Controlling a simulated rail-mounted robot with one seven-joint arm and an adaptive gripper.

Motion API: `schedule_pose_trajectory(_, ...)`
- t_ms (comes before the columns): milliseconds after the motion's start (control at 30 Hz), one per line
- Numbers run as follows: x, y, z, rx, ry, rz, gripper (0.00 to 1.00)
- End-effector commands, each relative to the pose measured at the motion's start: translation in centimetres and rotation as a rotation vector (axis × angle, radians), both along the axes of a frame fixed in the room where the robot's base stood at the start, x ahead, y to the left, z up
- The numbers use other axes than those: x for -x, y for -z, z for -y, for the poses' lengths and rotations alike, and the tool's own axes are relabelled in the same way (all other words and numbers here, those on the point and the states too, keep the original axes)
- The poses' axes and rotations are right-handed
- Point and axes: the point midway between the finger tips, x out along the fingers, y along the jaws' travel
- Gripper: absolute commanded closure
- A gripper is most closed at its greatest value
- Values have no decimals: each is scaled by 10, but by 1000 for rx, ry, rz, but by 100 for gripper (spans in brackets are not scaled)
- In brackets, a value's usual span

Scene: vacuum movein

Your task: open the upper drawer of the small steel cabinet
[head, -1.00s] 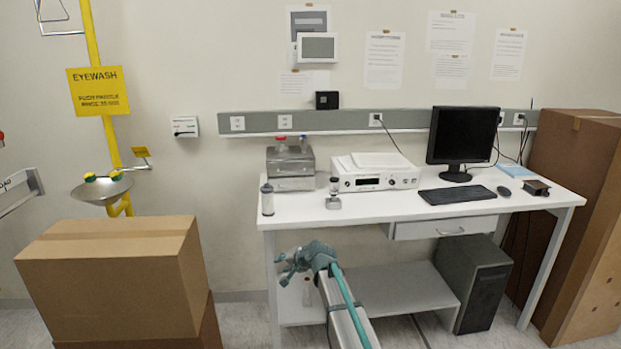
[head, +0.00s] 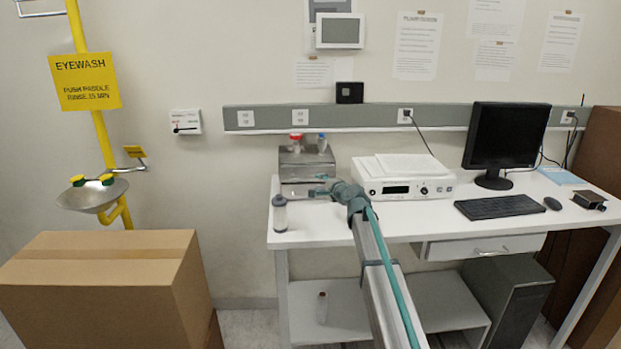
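The small steel cabinet (head: 301,161) stands at the left end of the white desk, against the wall. It has two stacked drawer fronts, the upper one above the lower one, and both look closed. A red-capped container (head: 296,139) and a small bottle (head: 321,143) are on its top. My gripper (head: 319,186) is in front of the cabinet's right part, at about the lower drawer's height in the picture. Its two thin fingers point left and are spread apart, with nothing seen between them. The fingers cover part of the lower front; whether they touch it I cannot tell.
A white instrument (head: 404,180) stands right of the cabinet. A capped bottle (head: 280,213) stands left of my gripper near the desk's front edge. A monitor (head: 507,140) and keyboard (head: 505,207) are farther right. Cardboard boxes (head: 110,290) stand at lower left.

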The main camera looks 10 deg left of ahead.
Motion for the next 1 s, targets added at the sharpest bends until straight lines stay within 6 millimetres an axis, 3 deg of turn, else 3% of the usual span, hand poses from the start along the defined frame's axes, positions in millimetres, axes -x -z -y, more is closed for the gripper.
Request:
schedule_pose_trajectory(500,-69,14,-45,2,0,0,65)
schedule_pose_trajectory(933,-77,19,-52,3,-1,1,65)
schedule_pose_trajectory(1000,-77,19,-52,3,-1,1,75)
